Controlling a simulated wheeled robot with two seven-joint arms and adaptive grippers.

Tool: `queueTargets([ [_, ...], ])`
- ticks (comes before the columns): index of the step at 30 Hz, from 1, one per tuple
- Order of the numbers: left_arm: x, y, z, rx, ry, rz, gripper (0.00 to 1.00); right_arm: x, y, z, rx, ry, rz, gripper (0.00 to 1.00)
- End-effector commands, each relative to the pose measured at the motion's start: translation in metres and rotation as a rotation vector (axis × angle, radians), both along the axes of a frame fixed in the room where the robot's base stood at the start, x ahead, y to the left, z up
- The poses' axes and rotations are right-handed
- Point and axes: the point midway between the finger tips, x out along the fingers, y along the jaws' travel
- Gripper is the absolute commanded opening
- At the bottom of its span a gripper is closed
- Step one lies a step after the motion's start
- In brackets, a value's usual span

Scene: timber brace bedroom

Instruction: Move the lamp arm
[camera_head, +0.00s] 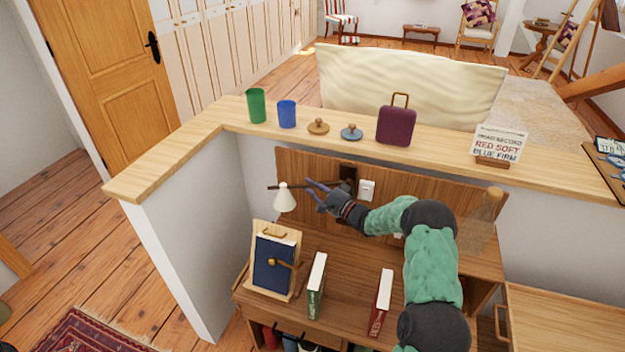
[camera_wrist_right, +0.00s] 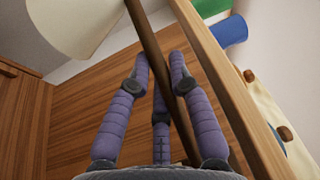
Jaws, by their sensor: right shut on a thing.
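The lamp has a white cone shade (camera_head: 285,200) hanging above the left part of the desk. Its thin dark arm (camera_head: 296,186) runs sideways in front of the wooden back panel toward a dark mount (camera_head: 348,174). My right gripper (camera_head: 314,188) is shut on the lamp arm, just right of the shade. In the right wrist view the dark lamp arm (camera_wrist_right: 147,38) passes between the purple fingers (camera_wrist_right: 160,75), with the shade (camera_wrist_right: 72,22) at the upper left. The fingers hide part of the arm. My left gripper is not in view.
The wooden ledge (camera_head: 215,128) above carries green and blue cups (camera_head: 257,106), small knobbed discs, a purple case (camera_head: 396,126) and a sign (camera_head: 499,143). Below, the desk holds a blue book on a stand (camera_head: 273,262), a green book (camera_head: 317,286) and a red book (camera_head: 381,302).

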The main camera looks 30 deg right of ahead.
Motion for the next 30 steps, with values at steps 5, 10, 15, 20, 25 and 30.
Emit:
queueTargets([
  [5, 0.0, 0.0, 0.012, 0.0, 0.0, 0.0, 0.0, -0.019, 0.005, 0.003, 0.0, -0.001, 0.164, 0.0],
  [10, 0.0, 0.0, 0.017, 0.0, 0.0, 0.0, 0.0, -0.036, 0.009, 0.002, 0.0, -0.002, 0.313, 0.0],
  [15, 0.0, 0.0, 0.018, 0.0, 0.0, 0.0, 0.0, -0.051, 0.01, 0.001, 0.0, -0.002, 0.436, 0.0],
  [20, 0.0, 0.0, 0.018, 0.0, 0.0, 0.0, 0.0, -0.061, 0.01, 0.002, 0.0, -0.003, 0.522, 0.0],
  [25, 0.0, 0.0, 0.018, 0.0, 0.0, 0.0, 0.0, -0.068, 0.009, 0.002, 0.001, -0.002, 0.579, 0.0],
  [30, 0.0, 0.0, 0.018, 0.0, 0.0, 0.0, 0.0, -0.071, 0.009, 0.003, 0.001, -0.004, 0.605, 0.0],
])
